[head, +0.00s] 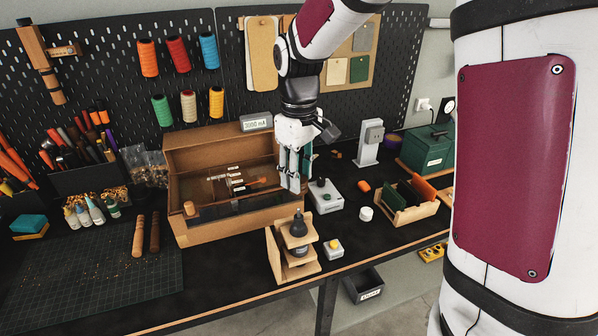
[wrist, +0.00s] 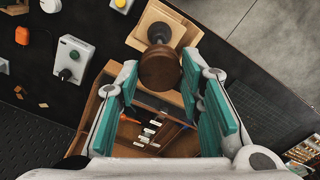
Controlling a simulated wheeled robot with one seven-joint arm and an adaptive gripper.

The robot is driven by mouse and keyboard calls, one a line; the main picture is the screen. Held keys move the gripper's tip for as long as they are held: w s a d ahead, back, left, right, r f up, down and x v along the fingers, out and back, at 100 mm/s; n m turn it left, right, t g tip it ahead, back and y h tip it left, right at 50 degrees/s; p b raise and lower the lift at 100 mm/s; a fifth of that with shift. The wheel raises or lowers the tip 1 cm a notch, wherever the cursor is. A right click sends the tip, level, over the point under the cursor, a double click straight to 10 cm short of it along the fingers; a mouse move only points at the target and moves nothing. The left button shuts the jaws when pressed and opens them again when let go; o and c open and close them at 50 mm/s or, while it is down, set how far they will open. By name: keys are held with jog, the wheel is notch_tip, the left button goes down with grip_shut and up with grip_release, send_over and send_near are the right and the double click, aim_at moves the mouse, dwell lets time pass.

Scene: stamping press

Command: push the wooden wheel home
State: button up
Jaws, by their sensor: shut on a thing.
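The wooden wheel (wrist: 160,68) is a dark brown, short round piece in the wrist view, between the fingertips of my gripper (wrist: 160,62). The gripper is shut on it, with teal pads on either side. In the head view my gripper (head: 293,184) points down at the front right of the wooden box; its fingers hide the wheel there. The light wooden press stand (head: 280,256), with a dark rounded knob (head: 298,226), stands in front of and below the gripper. The stand (wrist: 141,32) also shows beyond the wheel. I cannot tell whether the wheel touches anything else.
The open wooden box (head: 205,235) holds several labelled tools. A grey switch box (head: 326,197) stands right of the gripper, and a small box with a yellow button (head: 333,248) is beside the press. The bench edge is close in front of the press.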

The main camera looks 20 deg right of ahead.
send_over(299, 209)
jog(key=shift+f, duration=2.2)
jog(key=shift+f, duration=1)
jog(key=shift+f, duration=0.35)
jog(key=shift+f, duration=0.55)
jog(key=o, duration=1.3)
jog(key=shift+c, duration=0.2)
notch_tip(299, 209, up, 12)
jog(key=shift+f, duration=0.1)
